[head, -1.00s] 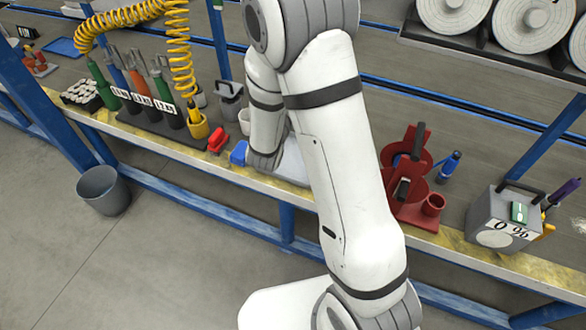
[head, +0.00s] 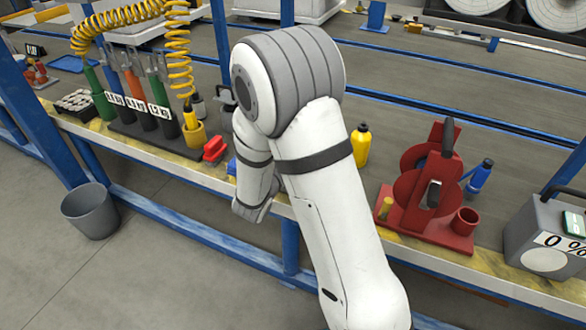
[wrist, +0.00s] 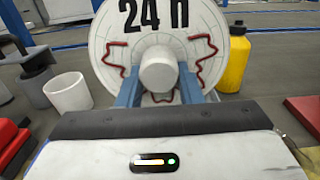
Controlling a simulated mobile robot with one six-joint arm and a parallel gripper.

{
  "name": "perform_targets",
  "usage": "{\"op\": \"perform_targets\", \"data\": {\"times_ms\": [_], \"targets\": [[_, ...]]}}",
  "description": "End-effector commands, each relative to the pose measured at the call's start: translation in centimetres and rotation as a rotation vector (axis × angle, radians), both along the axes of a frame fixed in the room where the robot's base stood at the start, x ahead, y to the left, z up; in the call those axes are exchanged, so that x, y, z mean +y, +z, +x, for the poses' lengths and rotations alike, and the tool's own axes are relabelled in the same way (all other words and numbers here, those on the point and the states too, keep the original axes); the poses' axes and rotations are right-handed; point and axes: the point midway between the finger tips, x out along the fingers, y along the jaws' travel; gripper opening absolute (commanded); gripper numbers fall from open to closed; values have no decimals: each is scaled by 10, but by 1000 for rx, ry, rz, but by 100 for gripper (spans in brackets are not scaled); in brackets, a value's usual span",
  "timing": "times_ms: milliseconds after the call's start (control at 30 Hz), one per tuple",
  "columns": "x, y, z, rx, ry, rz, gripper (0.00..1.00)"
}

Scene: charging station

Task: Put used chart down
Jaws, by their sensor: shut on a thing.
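The used chart (wrist: 112,45) is a round white disc marked "24 h" with a jagged red trace and a pale central hub. It stands upright, facing the wrist camera. My gripper (wrist: 160,82) has its two blue-grey fingers shut at the hub, one on each side. The disc's lower part is hidden behind the gripper body. In the head view my arm hides both the gripper and the chart. Whether the disc touches anything behind it cannot be told.
A yellow bottle (head: 361,146) stands right of my arm, then a red stand (head: 430,190), a blue bottle (head: 479,177) and a grey "0 %" box (head: 540,235). A red block (head: 215,148) lies left. A bin (head: 91,210) stands on the floor. White discs (head: 556,12) are at the back right.

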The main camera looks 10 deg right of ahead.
Motion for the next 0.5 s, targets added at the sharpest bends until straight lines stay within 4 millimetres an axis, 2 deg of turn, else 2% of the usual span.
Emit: {"op": "perform_targets", "data": {"times_ms": [33, 167, 367, 500], "targets": [[0, -13, 0, 1, 0, -1, 9], [0, -23, 0, -1, -1, -1, 9], [-1, -52, 0, 1, -1, -1, 9], [-1, -55, 0, -3, -2, 0, 9]]}}
